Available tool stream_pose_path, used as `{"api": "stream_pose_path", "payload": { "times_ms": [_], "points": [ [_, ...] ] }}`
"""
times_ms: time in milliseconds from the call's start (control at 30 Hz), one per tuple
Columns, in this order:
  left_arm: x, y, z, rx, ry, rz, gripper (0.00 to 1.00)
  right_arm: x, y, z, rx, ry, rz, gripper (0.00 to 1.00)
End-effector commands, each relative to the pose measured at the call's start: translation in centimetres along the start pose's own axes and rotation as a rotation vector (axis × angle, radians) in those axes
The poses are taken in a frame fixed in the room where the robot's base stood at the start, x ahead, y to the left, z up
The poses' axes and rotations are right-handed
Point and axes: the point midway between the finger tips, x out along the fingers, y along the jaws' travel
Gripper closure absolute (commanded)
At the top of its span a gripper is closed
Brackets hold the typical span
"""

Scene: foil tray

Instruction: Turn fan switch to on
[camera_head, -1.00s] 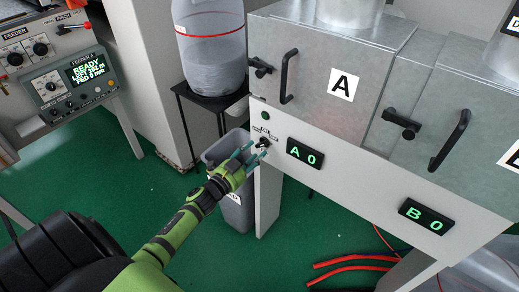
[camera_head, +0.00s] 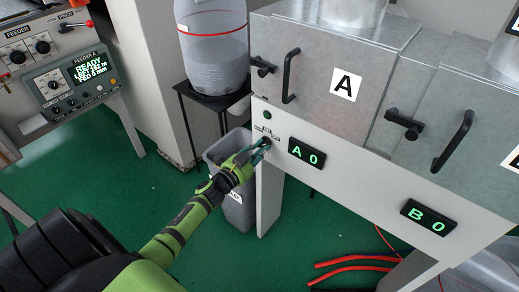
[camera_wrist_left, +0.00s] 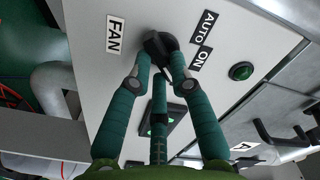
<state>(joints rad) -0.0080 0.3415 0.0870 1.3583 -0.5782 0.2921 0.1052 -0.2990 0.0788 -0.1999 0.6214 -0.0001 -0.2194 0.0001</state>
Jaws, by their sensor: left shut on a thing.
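The fan switch (camera_wrist_left: 160,46) is a black rotary knob on the pale panel in the left wrist view. A FAN label (camera_wrist_left: 113,34) is beside it, and AUTO and ON labels (camera_wrist_left: 203,42) are on its other side. My left gripper (camera_wrist_left: 163,76) has its green fingers around the knob and is shut on it. The fingers partly hide the knob, so its exact setting is hard to tell. In the head view my left gripper (camera_head: 262,146) is at the panel's left end, covering most of the knob. My right gripper is not in view.
A green round button (camera_wrist_left: 241,71) is near the labels. Displays A 0 (camera_head: 306,153) and B 0 (camera_head: 429,216) are to the right. A grey bin (camera_head: 238,205) stands below my left arm. Red hoses (camera_head: 355,265) lie on the green floor.

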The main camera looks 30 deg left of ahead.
Motion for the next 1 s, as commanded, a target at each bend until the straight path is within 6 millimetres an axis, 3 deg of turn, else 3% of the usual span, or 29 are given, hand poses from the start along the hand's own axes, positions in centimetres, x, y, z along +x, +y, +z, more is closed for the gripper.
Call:
{"api": "stream_pose_path", "payload": {
  "times_ms": [267, 1000],
  "points": [
    [0.0, 0.1, 0.2, 0.128, 0.000, 0.000, 1.00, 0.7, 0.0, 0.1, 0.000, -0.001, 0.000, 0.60],
    [0.0, 0.2, 0.5, 0.682, 0.001, 0.000, 1.00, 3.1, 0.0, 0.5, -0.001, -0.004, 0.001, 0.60]
  ]
}}
